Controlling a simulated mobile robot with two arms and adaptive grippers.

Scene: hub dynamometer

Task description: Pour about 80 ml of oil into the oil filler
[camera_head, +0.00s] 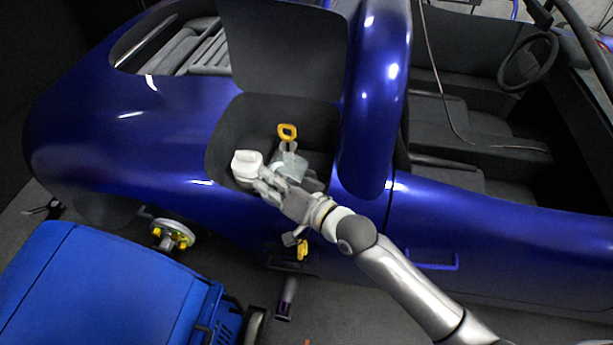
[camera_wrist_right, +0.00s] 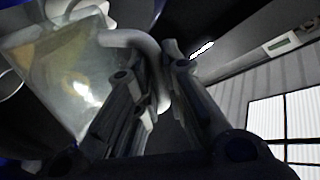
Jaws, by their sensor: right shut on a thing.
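A white container (camera_head: 246,164), which I take to be the oil jug, is at the left of the open bay in the blue car's side. My right gripper (camera_head: 268,186) is shut on its handle. In the right wrist view the handle (camera_wrist_right: 125,38) passes between my fingers, and the translucent body (camera_wrist_right: 65,75) seems to hold pale yellowish liquid and looks tilted. A grey block (camera_head: 291,165) with a yellow ring handle (camera_head: 287,131) stands just right of the container in the bay. I cannot make out the oil filler opening. My left gripper is not in view.
The bay's raised dark lid (camera_head: 290,45) stands behind it. The blue bodywork (camera_head: 375,100) rises at the right. A wheel hub (camera_head: 172,235) and a blue cabinet (camera_head: 100,285) are at the lower left. A small yellow part (camera_head: 302,250) shows below the bay.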

